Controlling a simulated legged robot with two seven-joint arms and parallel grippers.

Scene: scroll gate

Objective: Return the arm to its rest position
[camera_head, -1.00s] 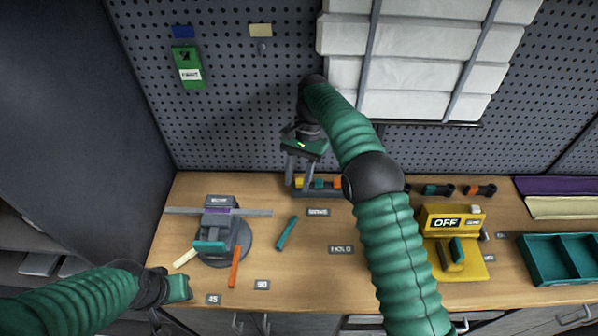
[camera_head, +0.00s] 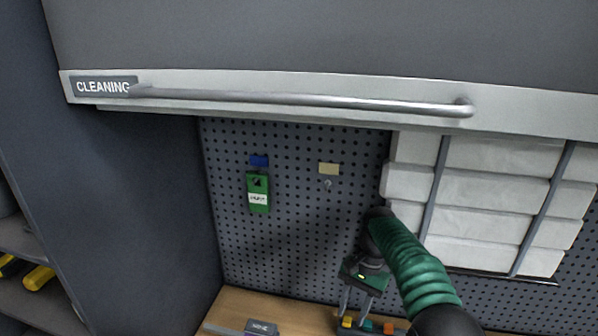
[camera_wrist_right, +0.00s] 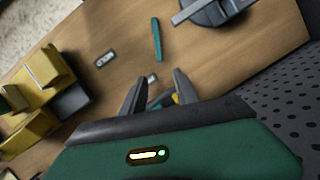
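My right gripper (camera_head: 356,303) is at the lower middle of the head view, in front of the pegboard, with its two fingers pointing down. It is just above a small rack of coloured pieces (camera_head: 366,325) at the bench's back edge. In the right wrist view, the gripper (camera_wrist_right: 160,85) has its fingers apart. Teal and yellow pieces show past the fingertips, and nothing is clearly held. My right arm comes in from the lower right. My left arm and gripper are out of view.
A closed cabinet with a CLEANING label (camera_head: 105,87) and a long handle (camera_head: 300,99) spans the top. White packs (camera_head: 484,190) hang right of the gripper. The wooden bench (camera_wrist_right: 225,62) holds a teal stick (camera_wrist_right: 157,40) and a yellow device (camera_wrist_right: 45,70).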

